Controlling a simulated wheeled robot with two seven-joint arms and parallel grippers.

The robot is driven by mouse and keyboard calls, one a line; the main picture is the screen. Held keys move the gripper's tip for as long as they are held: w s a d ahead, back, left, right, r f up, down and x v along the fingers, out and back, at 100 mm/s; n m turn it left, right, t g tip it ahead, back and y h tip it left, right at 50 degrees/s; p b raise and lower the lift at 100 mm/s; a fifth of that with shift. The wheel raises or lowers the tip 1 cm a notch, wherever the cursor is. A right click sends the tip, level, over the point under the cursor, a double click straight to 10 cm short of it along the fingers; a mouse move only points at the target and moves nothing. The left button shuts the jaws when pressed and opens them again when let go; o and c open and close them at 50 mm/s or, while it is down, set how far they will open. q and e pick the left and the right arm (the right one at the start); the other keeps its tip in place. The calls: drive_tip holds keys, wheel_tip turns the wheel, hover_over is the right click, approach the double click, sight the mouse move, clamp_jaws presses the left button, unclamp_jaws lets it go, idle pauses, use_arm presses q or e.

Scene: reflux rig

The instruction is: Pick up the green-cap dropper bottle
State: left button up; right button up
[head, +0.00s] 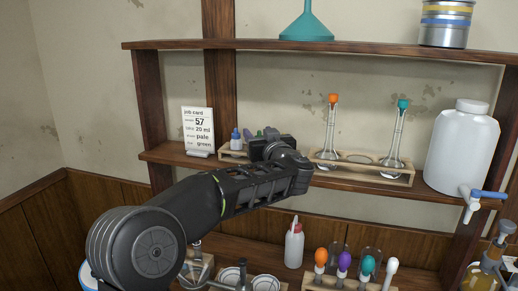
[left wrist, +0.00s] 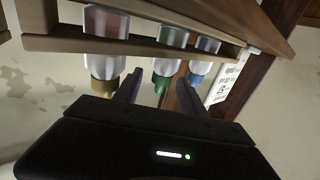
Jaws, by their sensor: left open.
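The green-cap dropper bottle (left wrist: 164,67) shows in the left wrist view, where the picture is upside down and the bottles appear cap downward. It sits in a wooden rack between a yellow-brown-cap bottle (left wrist: 106,55) and a blue-cap bottle (left wrist: 200,66). My left gripper (left wrist: 160,92) is open, with one finger on each side of the green cap in that picture. I cannot tell whether the fingers touch it. In the head view, my left gripper (head: 268,146) is at the rack on the middle shelf and hides much of it. My right gripper is not in view.
A job card (head: 198,128) stands left of the rack. Right of it, a wooden stand (head: 385,177) holds orange- and teal-stoppered flasks. A white jug (head: 462,150) stands at the shelf's right end. The upper shelf (head: 360,48) runs above; several droppers and a squeeze bottle (head: 294,248) stand below.

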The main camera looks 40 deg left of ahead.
use_arm(q)
drive_tip(key=shift+c, duration=0.2)
drive_tip(key=c, duration=0.9)
drive_tip(key=shift+c, duration=0.2)
wheel_tip(320, 180, up, 10)
drive_tip(key=shift+p, duration=0.45)
drive_tip(key=shift+d+f, duration=0.1)
idle(0.4)
